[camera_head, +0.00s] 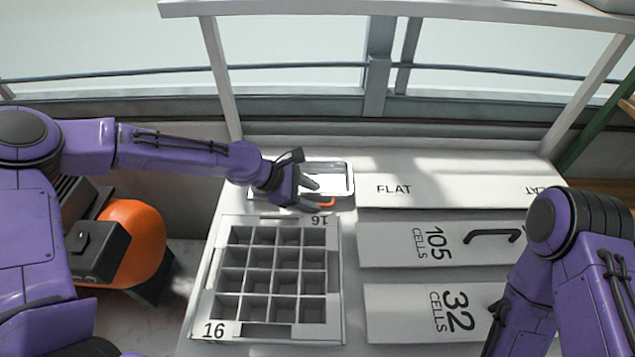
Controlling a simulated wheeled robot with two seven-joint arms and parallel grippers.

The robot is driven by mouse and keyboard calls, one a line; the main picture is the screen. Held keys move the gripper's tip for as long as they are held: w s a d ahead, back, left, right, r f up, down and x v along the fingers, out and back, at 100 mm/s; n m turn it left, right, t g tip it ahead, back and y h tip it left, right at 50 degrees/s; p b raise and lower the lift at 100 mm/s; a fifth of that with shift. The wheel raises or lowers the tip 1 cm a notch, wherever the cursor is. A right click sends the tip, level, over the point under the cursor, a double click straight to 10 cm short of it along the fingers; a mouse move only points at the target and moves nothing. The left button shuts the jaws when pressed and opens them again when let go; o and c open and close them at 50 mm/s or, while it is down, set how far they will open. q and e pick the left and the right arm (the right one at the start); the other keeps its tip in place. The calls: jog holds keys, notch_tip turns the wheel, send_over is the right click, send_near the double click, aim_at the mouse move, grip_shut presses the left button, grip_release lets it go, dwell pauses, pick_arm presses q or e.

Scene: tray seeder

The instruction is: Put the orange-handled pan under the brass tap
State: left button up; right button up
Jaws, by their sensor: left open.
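My left gripper (316,195) is open at the back left of the white bench, with its fingers pointing right. The orange handle (327,204) shows right at its fingertips; I cannot tell whether they touch it. A shallow, shiny, pale pan (341,168) lies just behind the gripper, and the fingers hide part of it. The handle seems to belong to this pan, but the join is not clear. The brass tap is not in view. My right arm comes in from the right, and its gripper is outside the picture.
A 16-cell tray (233,222) stands in front of my left gripper. To the right lie white panels marked FLAT (450,188), 105 CELLS (385,243) and 32 CELLS (395,310). A black handle (493,236) rises from the 105 panel. A shelf (400,10) on posts spans above.

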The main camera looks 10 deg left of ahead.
pick_arm(q)
jog(key=shift+x, duration=0.9)
grip_shut()
jog(key=shift+r, duration=0.1)
